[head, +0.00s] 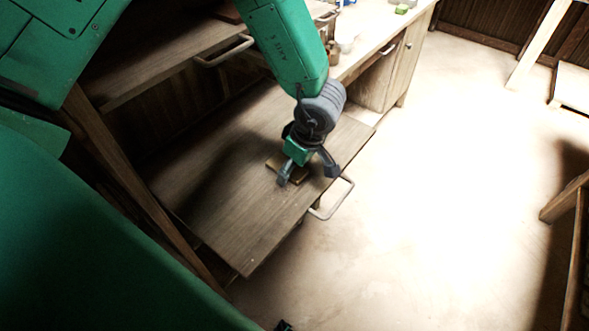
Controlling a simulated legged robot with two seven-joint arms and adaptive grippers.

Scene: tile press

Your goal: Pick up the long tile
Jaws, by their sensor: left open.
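A flat brown tile (299,175) lies on the wooden pull-out board (235,205), near its right edge. It is the only tile I can make out, and part of it is hidden by my gripper. My left gripper (307,176) points down right over the tile with its two fingers spread apart. One finger is at the tile's near left side and the other is off to its right. I cannot tell whether the fingers touch the tile or the board. My right gripper is not clearly visible.
A metal handle (333,200) sticks out from the board's front edge. Another shelf with a handle (225,52) is above left. A counter (375,25) with small items, including a green block (401,9), stands behind. The pale floor (450,170) to the right is clear.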

